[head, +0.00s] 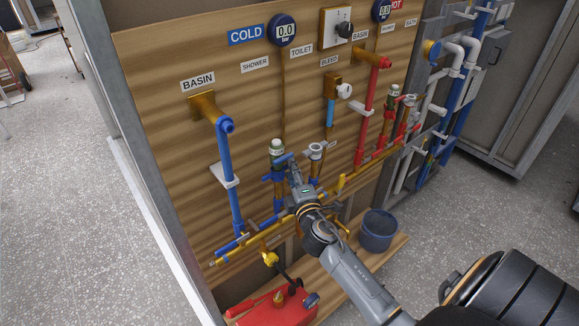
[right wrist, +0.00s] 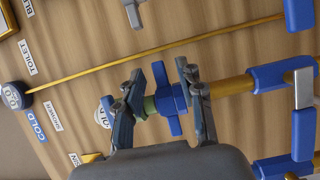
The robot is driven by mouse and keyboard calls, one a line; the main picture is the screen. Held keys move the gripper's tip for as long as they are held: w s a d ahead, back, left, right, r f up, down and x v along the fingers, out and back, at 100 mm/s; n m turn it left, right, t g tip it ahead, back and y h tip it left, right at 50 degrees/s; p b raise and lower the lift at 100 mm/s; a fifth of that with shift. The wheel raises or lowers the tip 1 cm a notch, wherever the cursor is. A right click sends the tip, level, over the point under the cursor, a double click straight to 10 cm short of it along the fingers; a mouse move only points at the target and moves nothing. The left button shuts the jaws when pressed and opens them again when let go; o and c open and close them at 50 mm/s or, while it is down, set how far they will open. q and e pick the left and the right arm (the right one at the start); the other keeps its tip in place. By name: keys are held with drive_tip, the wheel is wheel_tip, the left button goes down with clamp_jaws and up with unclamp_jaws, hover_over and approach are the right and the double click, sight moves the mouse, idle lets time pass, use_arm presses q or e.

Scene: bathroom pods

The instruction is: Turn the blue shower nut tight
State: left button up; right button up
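The blue shower nut (right wrist: 168,98) is a winged collar below a green band on the cold shower pipe in the right wrist view. In the head view it shows in part (head: 281,159) under a green-and-white cap (head: 277,146). My right gripper (right wrist: 162,100) is open, with one finger on each side of the nut. A small gap seems to show at the right finger; I cannot tell whether the left finger touches. In the head view my right gripper (head: 291,168) reaches the nut from the lower right and hides part of it. My left gripper is not in view.
Below are a red toolbox-like unit (head: 278,309) and a dark bucket (head: 378,231). Open floor lies at left.

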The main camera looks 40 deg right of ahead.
drive_tip(key=v, duration=0.9)
